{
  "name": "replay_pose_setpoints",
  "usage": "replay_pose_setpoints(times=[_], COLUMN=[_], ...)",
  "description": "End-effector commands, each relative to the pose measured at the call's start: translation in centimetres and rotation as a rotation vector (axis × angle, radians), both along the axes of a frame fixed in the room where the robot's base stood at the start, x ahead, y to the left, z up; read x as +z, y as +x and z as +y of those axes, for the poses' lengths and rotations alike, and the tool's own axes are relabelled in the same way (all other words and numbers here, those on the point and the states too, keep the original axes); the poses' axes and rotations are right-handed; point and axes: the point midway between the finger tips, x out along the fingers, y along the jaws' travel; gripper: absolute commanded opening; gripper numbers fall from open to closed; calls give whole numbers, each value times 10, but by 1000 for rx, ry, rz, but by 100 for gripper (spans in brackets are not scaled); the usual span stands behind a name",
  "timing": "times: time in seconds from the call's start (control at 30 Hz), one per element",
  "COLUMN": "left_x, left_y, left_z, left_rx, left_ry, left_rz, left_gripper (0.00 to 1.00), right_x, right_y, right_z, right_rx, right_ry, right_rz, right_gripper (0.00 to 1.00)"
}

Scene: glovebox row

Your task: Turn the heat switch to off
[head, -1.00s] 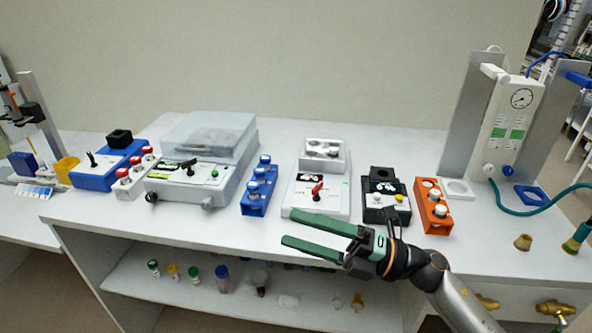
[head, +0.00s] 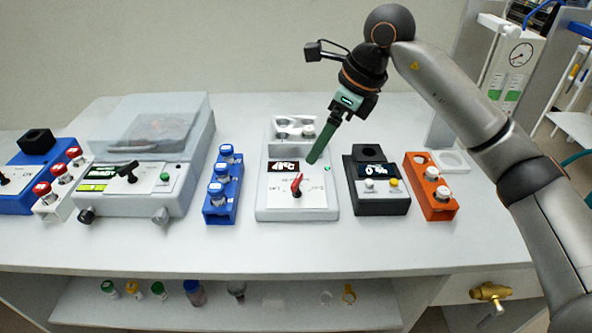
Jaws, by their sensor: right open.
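The white heating device (head: 327,206) stands in the middle of the bench, with a dark display (head: 283,167) and a metal block with vials at its back. On its front panel a red switch lever (head: 297,184) points up and slightly right; I take this as the heat switch. The labels around it are too small to read. My right gripper (head: 313,158) hangs from above, its green fingers pointing down and left, seen edge-on so they overlap. The fingertips appear above the panel, just right of the display, apart from the switch. My left gripper is out of view.
A blue vial rack (head: 221,207) stands to the left, and a grey lidded machine (head: 150,120) beyond it. A dark device (head: 382,203) and an orange rack (head: 440,207) stand to the right. The bench front edge is clear.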

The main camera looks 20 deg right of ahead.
Motion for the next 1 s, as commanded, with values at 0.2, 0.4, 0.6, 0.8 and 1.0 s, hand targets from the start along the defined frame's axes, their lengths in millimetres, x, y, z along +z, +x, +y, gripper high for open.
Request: replay_pose_setpoints(times=[0.2,0.4,0.6,0.8,1.0], left_x=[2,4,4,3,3], left_y=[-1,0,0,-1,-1], left_z=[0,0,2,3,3], left_rx=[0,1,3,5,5], left_ry=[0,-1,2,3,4], left_rz=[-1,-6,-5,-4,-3], left_gripper=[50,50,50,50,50], right_x=[-44,-77,-95,-100,-99], right_y=[10,19,24,25,25], right_z=[15,26,32,33,33], right_rx=[5,4,4,3,3], right_ry=[2,4,5,3,3], right_rz=[6,5,2,1,1], right_gripper=[90,90,90,90,84])
